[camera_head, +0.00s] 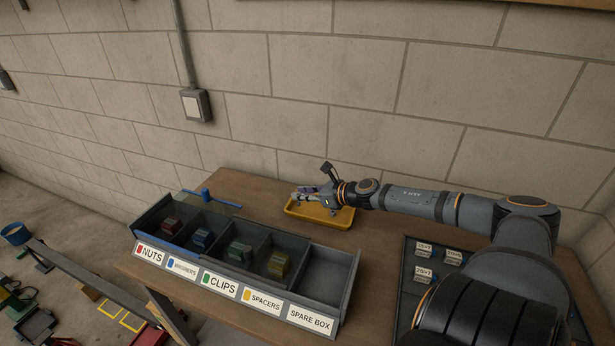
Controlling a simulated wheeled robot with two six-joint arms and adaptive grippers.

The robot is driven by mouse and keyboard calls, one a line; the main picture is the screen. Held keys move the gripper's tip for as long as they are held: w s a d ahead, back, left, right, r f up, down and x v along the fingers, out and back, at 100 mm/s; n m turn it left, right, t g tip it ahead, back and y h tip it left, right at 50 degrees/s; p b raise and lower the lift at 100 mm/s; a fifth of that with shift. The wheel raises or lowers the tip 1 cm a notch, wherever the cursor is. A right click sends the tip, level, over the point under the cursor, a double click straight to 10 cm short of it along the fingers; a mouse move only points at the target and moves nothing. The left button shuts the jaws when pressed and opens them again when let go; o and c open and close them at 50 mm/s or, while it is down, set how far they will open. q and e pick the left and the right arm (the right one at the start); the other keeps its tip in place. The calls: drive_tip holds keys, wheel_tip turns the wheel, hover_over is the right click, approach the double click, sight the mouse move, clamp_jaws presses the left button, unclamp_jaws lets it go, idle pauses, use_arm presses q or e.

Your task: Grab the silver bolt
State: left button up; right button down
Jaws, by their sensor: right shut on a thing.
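My right gripper (308,195) reaches in from the right and is over the yellow tray (334,221) at the back of the bench. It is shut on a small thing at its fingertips. That thing is too small and too much hidden by the fingers to tell whether it is the silver bolt. I cannot make out a silver bolt anywhere else. The gripper and wrist hide much of the tray's inside. My left gripper is not in view.
A grey divided bin (325,296) stands in front of the tray, with coloured blocks in several compartments and the spare box empty. A blue tool (206,196) lies behind it. A dark panel with labelled parts (424,262) is at right. A wall is behind.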

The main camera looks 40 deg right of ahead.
use_arm(q)
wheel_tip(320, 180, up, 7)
drive_tip(key=p, duration=0.5)
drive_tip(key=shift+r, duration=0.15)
use_arm(e)
drive_tip(key=s+a+r, duration=0.3)
drive_tip(key=a, duration=0.4)
drive_tip(key=shift+s, duration=0.35)
